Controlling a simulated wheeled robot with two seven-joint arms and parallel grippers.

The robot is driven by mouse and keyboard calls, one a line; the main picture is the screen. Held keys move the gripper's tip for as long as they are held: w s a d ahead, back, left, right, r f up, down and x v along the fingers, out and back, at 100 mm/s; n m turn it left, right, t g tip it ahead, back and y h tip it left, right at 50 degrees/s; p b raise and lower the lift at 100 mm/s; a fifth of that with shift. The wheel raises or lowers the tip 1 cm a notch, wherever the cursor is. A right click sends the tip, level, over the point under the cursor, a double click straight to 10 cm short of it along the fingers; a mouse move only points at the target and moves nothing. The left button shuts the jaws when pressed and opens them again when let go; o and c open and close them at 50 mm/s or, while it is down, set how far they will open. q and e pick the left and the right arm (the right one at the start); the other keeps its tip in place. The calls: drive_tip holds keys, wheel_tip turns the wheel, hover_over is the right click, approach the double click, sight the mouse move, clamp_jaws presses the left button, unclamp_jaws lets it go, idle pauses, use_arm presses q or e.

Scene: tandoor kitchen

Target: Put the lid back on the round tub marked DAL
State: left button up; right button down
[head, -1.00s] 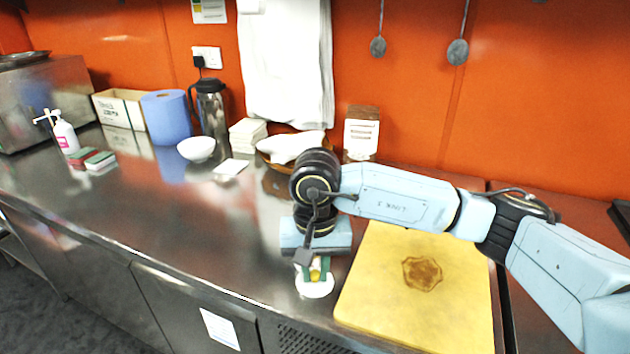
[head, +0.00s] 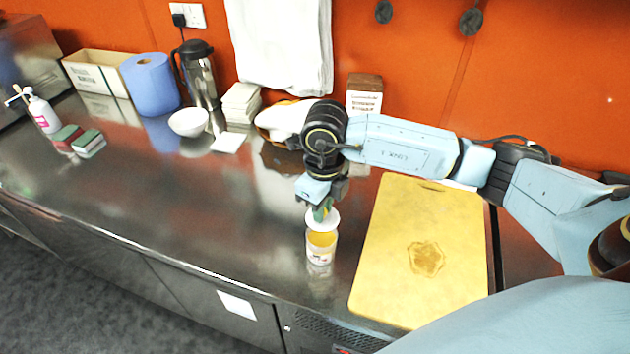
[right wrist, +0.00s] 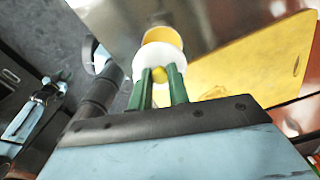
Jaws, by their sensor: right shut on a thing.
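The round tub (head: 320,257) stands upright on the steel counter, left of the yellow board. Its top shows open with yellow contents, and a pale label is on its side, too small to read. My right gripper (head: 321,211) is shut on the knob of the white lid (head: 327,224). In the head view the lid appears at the tub's far rim, not covering the opening; whether it touches is unclear. The right wrist view shows green fingers (right wrist: 160,86) on the yellow knob, the lid (right wrist: 146,56) and the tub's yellow opening (right wrist: 163,36) beyond it.
A yellow cutting board (head: 391,272) lies just right of the tub. The counter's front edge is close below the tub. A white bowl (head: 188,122), steel flask (head: 197,75) and blue roll (head: 151,84) stand back left. The counter left of the tub is clear.

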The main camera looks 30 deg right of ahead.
drive_tip(key=shift+w+d+r+m, duration=0.15)
drive_tip(key=shift+w+m, duration=0.05)
drive_tip(key=shift+m, duration=0.6)
drive_tip(key=shift+f+b, duration=0.35)
drive_tip(key=shift+f, duration=0.4)
wheel_tip(320, 180, down, 3)
drive_tip(key=shift+f+b, duration=0.15)
drive_tip(key=shift+b, duration=1)
drive_tip(key=shift+f+b, duration=0.65)
drive_tip(key=shift+f, duration=0.15)
drive_tip(key=shift+f+b, duration=0.15)
drive_tip(key=shift+b, duration=0.4)
